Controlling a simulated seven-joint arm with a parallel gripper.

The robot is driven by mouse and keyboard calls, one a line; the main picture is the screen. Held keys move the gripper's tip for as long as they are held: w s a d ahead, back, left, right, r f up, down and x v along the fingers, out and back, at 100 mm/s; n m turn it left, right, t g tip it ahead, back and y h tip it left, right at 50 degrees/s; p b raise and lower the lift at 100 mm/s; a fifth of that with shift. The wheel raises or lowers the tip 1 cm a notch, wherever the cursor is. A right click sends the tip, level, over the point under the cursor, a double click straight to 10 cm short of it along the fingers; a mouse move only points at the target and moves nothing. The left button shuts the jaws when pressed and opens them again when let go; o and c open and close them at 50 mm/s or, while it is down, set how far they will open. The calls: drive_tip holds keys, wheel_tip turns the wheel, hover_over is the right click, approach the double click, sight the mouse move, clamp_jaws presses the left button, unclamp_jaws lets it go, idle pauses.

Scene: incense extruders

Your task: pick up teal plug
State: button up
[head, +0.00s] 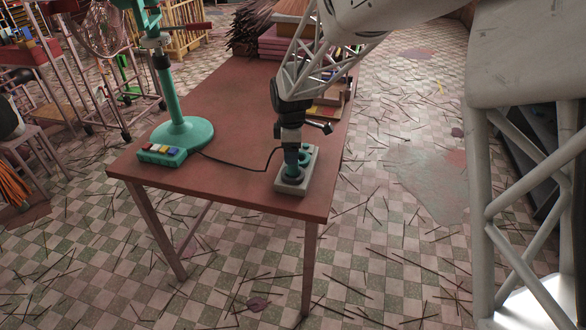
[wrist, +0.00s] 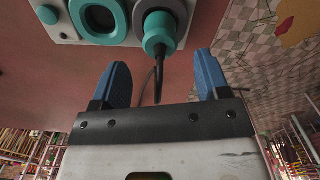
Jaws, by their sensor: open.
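The teal plug (wrist: 158,38) sits in the dark round socket at the right end of a grey socket block (wrist: 65,28) in the wrist view. A black cable runs from its rear end. In the head view the plug (head: 291,160) stands in the front socket of the block (head: 293,190), directly below my gripper (head: 290,143). My gripper (wrist: 162,62) is open in the wrist view, with its two blue fingers apart and nothing between their pads except the cable behind. The plug lies beyond the fingertips, roughly centred between them. Contact is not visible.
The block stands near the front right corner of the reddish table (head: 235,190). A black cable leads to a teal button box (head: 161,156) beside a teal stand (head: 183,133). Boxes and bundled sticks (head: 258,30) fill the table's back. The middle of the table is clear.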

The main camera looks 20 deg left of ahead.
sight(293, 169)
drive_tip(key=shift+f, duration=0.1)
drive_tip(key=shift+d+f, duration=0.15)
drive_tip(key=shift+f, duration=2.35)
drive_tip(key=shift+c, duration=0.2)
drive_tip(key=c, duration=1)
